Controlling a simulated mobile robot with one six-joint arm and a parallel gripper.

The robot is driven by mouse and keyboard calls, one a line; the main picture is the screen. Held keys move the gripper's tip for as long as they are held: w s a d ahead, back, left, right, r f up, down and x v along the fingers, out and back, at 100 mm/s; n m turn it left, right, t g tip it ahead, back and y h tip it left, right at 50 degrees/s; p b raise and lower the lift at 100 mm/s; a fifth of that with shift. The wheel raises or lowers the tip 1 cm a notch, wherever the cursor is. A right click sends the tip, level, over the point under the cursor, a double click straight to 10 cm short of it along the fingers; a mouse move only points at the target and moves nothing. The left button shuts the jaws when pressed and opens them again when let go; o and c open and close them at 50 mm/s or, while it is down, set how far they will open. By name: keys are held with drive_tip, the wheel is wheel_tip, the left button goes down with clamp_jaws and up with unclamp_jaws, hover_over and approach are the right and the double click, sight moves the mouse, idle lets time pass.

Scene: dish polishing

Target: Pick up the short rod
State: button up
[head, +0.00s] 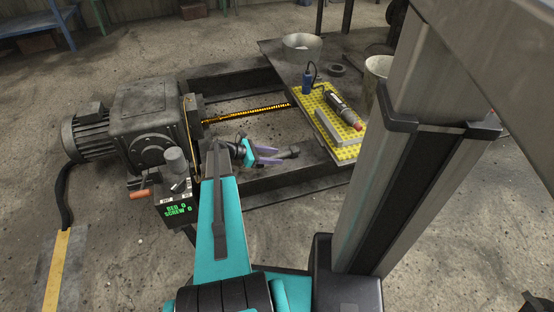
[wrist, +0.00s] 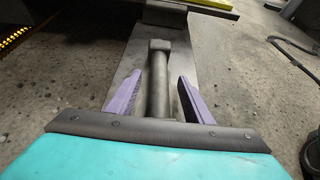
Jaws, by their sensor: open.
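A grey metal rod with a blocky head, which looks like the short rod (wrist: 159,72), lies along a flat grey strip in the wrist view. In the head view the rod (head: 291,152) shows just beyond my gripper (head: 277,156), at the near side of the dark machine frame. My gripper's two purple fingers (wrist: 158,92) are open, one on each side of the rod, with a visible gap on both sides. The rod's near end is hidden behind the gripper's dark front edge. I cannot tell how high the fingers are above the strip.
A yellow mat (head: 349,152) to the right holds a hand tool (head: 343,108), a grey bar (head: 327,128) and a blue cylinder (head: 307,83). A motor and gearbox (head: 140,115) stand left, with a control box (head: 173,190). A glowing orange screw (head: 245,113) runs behind my gripper.

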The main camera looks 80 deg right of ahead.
idle(0.3)
clamp_jaws()
idle(1.1)
drive_tip(key=shift+r, duration=0.1)
